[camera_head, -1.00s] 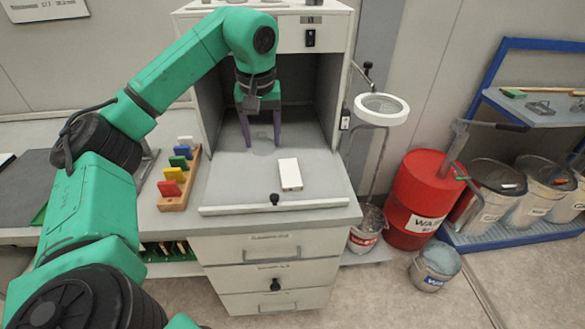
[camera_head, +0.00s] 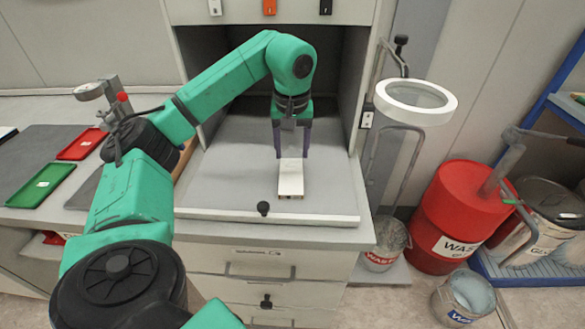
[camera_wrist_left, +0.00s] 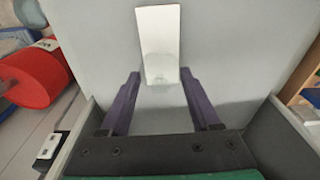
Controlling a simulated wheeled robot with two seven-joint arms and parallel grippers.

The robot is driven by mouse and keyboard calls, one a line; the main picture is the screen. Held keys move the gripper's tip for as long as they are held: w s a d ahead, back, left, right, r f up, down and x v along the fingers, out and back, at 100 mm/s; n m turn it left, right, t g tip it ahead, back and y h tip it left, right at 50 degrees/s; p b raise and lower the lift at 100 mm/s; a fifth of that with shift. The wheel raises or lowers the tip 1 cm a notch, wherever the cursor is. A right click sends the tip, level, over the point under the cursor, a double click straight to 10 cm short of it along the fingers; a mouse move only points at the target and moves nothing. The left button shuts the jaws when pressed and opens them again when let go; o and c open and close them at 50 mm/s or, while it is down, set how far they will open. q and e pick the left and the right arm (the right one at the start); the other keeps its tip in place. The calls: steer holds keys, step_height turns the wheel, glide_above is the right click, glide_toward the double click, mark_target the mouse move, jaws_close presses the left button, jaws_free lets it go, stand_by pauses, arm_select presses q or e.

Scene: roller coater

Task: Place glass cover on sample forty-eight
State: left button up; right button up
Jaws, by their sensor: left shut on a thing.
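A white flat sample panel (camera_head: 290,182) lies on the grey floor of the open-fronted booth, near its front. Its label is too small to read. My left gripper (camera_head: 292,154) points down just over the far end of the panel. Its purple fingers stand apart, shut on a clear, barely visible piece, which I take as the glass cover (camera_wrist_left: 162,66). In the left wrist view the panel (camera_wrist_left: 157,28) runs between and beyond the fingertips, with the faint glass in front of its near end. I cannot tell whether glass and panel touch. My right gripper is out of view.
The booth has side walls and a raised front lip (camera_head: 262,217) with a black knob. A ring magnifier (camera_head: 415,98) stands at the right. Beyond are a red waste drum (camera_head: 455,215) and buckets. Red (camera_head: 82,144) and green (camera_head: 41,186) trays lie on the left bench.

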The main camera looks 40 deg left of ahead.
mark_target(291, 157)
arm_select(q)
steer(key=f, duration=0.4)
steer(key=shift+s, duration=0.35)
steer(key=shift+w+f, duration=0.15)
steer(key=shift+f, duration=0.05)
steer(key=o, duration=1.4)
steer(key=shift+c, duration=0.2)
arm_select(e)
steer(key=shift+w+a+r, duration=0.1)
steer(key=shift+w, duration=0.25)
arm_select(q)
steer(key=r, duration=0.8)
steer(key=shift+s+d+r, duration=0.3)
steer(key=shift+s+d, duration=0.05)
steer(key=shift+d, duration=0.05)
steer(key=r, duration=0.1)
steer(key=r+p, duration=0.2)
steer(key=shift+s+d+r, duration=0.1)
steer(key=shift+s+r, duration=0.2)
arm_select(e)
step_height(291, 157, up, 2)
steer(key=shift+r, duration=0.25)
arm_select(q)
steer(key=shift+w, duration=0.1)
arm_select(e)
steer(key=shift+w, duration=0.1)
